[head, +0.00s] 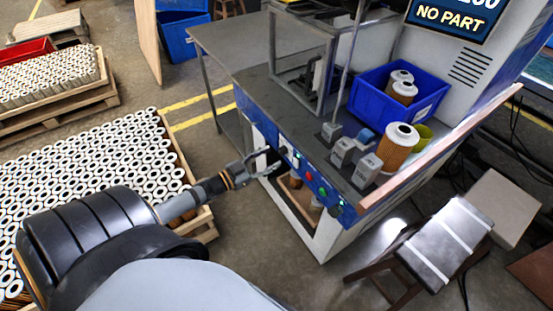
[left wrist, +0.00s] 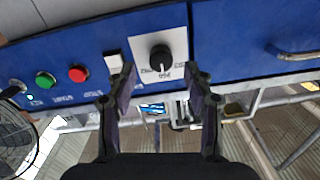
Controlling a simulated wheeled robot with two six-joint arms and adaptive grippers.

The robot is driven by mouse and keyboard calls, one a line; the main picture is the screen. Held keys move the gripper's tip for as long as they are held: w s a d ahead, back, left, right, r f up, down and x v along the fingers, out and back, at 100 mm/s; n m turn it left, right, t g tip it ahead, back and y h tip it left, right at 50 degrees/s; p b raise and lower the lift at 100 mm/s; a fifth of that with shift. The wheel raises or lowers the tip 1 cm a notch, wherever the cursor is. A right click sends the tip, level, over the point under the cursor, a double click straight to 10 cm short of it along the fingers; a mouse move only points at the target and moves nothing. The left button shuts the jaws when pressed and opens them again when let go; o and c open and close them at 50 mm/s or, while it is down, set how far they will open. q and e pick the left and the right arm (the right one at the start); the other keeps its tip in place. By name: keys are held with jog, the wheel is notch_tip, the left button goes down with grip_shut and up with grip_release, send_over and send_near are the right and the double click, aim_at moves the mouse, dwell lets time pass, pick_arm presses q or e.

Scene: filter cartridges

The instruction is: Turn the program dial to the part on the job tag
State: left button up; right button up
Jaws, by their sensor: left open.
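The program dial (left wrist: 161,57) is a black knob on a white plate with small lettering I cannot read, set in the blue front panel (left wrist: 230,35). My left gripper (left wrist: 159,78) is open, its two fingers spread on either side below the dial in the left wrist view. They do not appear to touch it. In the head view the left gripper (head: 262,162) is at the left part of the machine's front panel and hides the dial area. I cannot make out a job tag. My right gripper is not in view.
A green button (left wrist: 45,79) and a red button (left wrist: 78,73) sit left of the dial. The screen (head: 450,18) reads "NO PART", its top line cut off. A blue bin (head: 380,110) with cartridges and a loose cartridge (head: 398,150) stand on the worktop.

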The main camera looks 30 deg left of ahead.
aim_at(280, 153)
pick_arm(q)
jog(key=shift+b+x, duration=0.4)
jog(key=shift+x, duration=1.3)
jog(key=shift+a, duration=0.1)
grip_shut()
